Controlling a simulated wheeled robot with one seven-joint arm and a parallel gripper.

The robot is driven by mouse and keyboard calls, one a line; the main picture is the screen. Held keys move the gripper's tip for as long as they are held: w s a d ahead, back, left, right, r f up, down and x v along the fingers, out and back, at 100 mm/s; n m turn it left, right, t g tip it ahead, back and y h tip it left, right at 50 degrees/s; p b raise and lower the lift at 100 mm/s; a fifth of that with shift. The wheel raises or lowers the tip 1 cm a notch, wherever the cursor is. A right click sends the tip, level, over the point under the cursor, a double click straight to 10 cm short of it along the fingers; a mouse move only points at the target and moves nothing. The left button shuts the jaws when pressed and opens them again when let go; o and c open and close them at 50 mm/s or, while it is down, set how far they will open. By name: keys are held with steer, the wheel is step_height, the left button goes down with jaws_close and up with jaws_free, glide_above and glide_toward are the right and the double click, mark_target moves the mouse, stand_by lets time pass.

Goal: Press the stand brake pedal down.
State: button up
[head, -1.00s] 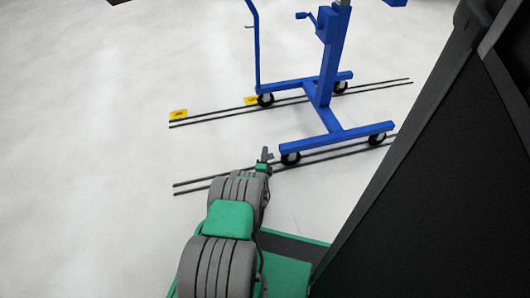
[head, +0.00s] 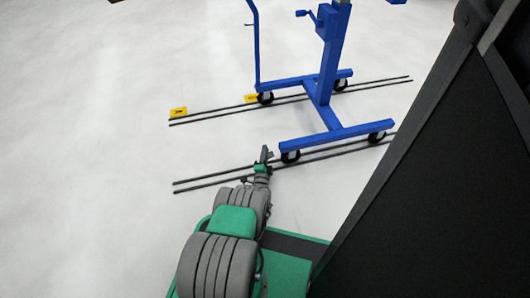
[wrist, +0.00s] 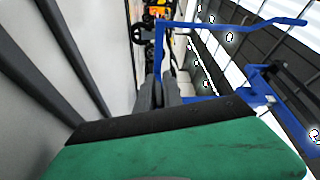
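The blue wheeled stand (head: 331,62) is upright on the floor, on dark casters; its near leg (head: 345,137) runs across in front of my gripper. The near-left caster (head: 290,157) is just right of my gripper (head: 265,153). A small gap seems to lie between them, but I cannot tell if they touch. No brake pedal can be clearly picked out at this size. In the wrist view, my grey fingers (wrist: 165,92) are close together with nothing visible between them, beyond the green gripper body (wrist: 180,150). Blue tubing of the stand (wrist: 215,28) shows past them.
Paired dark rails (head: 210,182) run along the floor near the stand's near and far casters. Two yellow tags (head: 179,112) and (head: 251,98) lie by the far rails. A large dark panel (head: 430,210) fills the right. The floor at left is clear.

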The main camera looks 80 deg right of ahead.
steer(key=o, duration=0.3)
steer(key=shift+w+r+m+y, duration=0.1)
steer(key=shift+r+m+y, duration=0.35)
steer(key=shift+m, duration=0.55)
steer(key=s+a+r+m+y+p, duration=0.2)
steer(key=a+r+m+p, duration=0.15)
steer(key=a+p, duration=0.35)
steer(key=w+r+n+t+y+p, duration=0.1)
steer(key=w+r+n+t+p, duration=0.1)
steer(key=w+r, duration=0.5)
steer(key=w+d+r+n+t+y+p, duration=0.1)
steer(key=w+r+n, duration=0.4)
steer(key=w, duration=0.6)
steer(key=w+d+r+n+t+y+p, duration=0.1)
steer(key=w+r+n+t+y+p, duration=0.1)
steer(key=w+r, duration=0.7)
steer(key=shift+w+d+n+t+y+p, duration=0.15)
steer(key=shift+w+n+t+y+p, duration=0.15)
steer(key=shift+n+y+p, duration=0.55)
steer(key=shift+r, duration=0.1)
